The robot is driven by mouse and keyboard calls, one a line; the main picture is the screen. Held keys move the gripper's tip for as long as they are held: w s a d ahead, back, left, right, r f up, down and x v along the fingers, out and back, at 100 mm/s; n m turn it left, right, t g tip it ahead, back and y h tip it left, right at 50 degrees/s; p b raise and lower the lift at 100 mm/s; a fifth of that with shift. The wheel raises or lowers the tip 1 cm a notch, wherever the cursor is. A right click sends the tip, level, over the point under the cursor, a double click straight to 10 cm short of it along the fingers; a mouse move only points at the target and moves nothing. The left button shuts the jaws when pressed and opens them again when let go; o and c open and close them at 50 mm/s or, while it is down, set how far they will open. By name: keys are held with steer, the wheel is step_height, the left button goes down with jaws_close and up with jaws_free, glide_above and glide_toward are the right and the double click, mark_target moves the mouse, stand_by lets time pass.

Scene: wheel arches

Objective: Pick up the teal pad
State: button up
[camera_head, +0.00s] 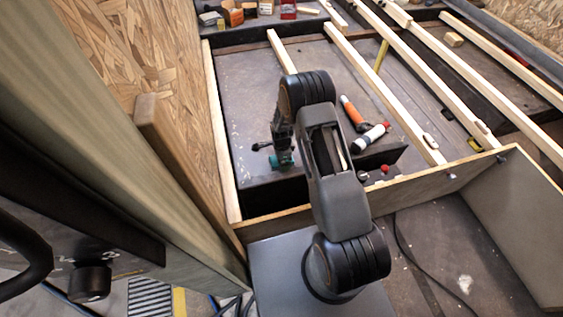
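The fingers are small and dark here. I cannot tell whether they are open or shut, or whether they touch the pad.
An orange and white tube (353,111) and a white and black tube with a red end (370,138) lie right of my arm. A small red ball (385,168) is nearer. Pale wooden rails (388,93) cross the bay. A chipboard wall (165,60) stands at left.

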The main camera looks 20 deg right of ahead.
steer(key=c, duration=1)
steer(key=shift+c, duration=0.2)
steer(key=shift+r, duration=0.1)
steer(key=shift+r, duration=0.45)
step_height(320, 180, up, 2)
steer(key=shift+r+p, duration=0.2)
steer(key=shift+p, duration=0.45)
steer(key=s+d+r+p, duration=0.4)
steer(key=s+d+r, duration=0.2)
steer(key=s+r, duration=0.3)
steer(key=s, duration=0.3)
steer(key=shift+s+d+r, duration=0.2)
steer(key=shift+d+r, duration=0.05)
steer(key=shift+r, duration=0.05)
